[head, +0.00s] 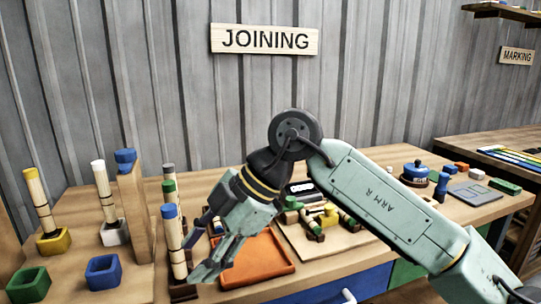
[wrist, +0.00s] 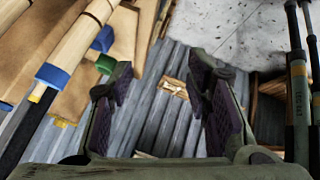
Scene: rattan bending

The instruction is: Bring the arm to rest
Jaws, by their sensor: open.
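My arm reaches in from the lower right in the head view and bends down at a dark round joint. My gripper (head: 205,258) hangs over the workbench (head: 135,240), near the left edge of an orange tray (head: 262,262). In the wrist view my gripper (wrist: 165,95) is open, with its two dark-padded fingers apart and nothing between them. Beside it in the head view stand rattan poles with blue and green bands (head: 172,230); whether the fingers touch them I cannot tell. Banded poles (wrist: 75,50) also show at the left of the wrist view.
Poles stand in a yellow block (head: 53,243) and a white block (head: 115,233) at the left. A green holder (head: 28,284) and a blue holder (head: 103,272) sit in front. Coloured fittings (head: 325,218) lie behind the arm. A blue round item (head: 415,171) stands at the right.

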